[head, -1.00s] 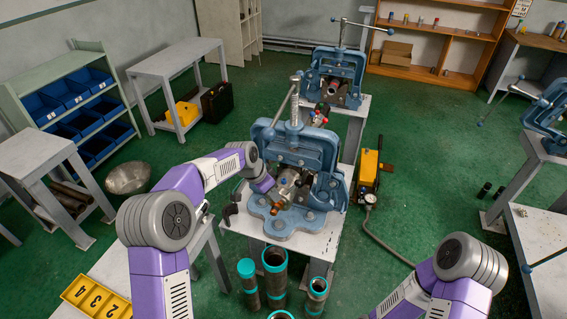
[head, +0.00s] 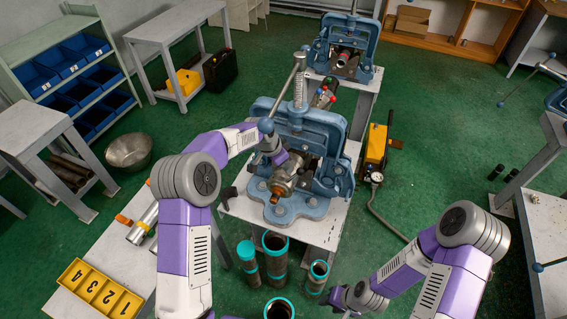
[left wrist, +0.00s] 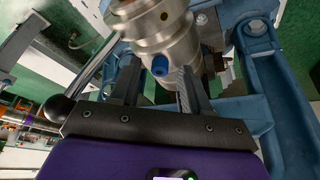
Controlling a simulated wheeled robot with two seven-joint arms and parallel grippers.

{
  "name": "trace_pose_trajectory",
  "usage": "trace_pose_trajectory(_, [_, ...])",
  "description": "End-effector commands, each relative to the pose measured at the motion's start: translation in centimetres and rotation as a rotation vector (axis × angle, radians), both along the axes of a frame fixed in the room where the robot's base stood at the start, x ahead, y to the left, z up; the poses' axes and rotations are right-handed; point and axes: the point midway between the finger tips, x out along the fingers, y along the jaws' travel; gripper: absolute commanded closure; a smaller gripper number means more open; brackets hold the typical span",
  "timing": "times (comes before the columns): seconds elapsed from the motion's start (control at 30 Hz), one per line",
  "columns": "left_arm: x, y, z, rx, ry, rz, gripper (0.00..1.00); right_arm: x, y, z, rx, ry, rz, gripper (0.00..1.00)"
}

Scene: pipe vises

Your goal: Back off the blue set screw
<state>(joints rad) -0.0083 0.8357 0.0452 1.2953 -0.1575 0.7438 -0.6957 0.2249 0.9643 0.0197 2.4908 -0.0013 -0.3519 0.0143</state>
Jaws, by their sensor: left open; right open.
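The blue set screw (left wrist: 160,66) shows in the left wrist view as a short blue plug in the side of a silver metal fitting (left wrist: 155,32). My left gripper (left wrist: 158,80) is open, with its two dark fingers on either side of the screw; I cannot tell if they touch it. In the head view the fitting (head: 281,187), with an orange-brown end, sits in the blue vise (head: 325,120). My left gripper (head: 281,158) is just above and behind the fitting there and hides the screw. My right gripper (head: 345,300) is low at the front, empty and open.
Several teal-ended pipes (head: 275,262) stand in front of the vise table (head: 235,205). A yellow numbered tray (head: 98,290) is on the left bench. A yellow pump (head: 376,147) with a hose stands on the floor at right. Another vise (head: 345,50) is behind.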

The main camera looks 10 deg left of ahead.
Motion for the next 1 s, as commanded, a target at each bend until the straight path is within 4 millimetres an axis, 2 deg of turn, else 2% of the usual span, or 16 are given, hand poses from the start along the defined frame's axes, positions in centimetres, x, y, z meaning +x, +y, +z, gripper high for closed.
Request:
trace_pose_trajectory(0.27, [0.08,-0.09,-0.23,0.000,0.000,0.000,0.54,0.01,0.00,0.01,0.000,0.000,0.000,0.57])
trace_pose_trajectory(0.6, [0.06,-0.08,-0.21,0.000,0.000,0.000,1.00,0.01,0.01,0.00,0.000,0.000,0.000,0.57])
trace_pose_trajectory(1.0, [0.00,-0.18,-0.25,0.000,-0.001,0.071,1.00,0.00,0.01,-0.42,0.000,0.000,0.000,0.57])
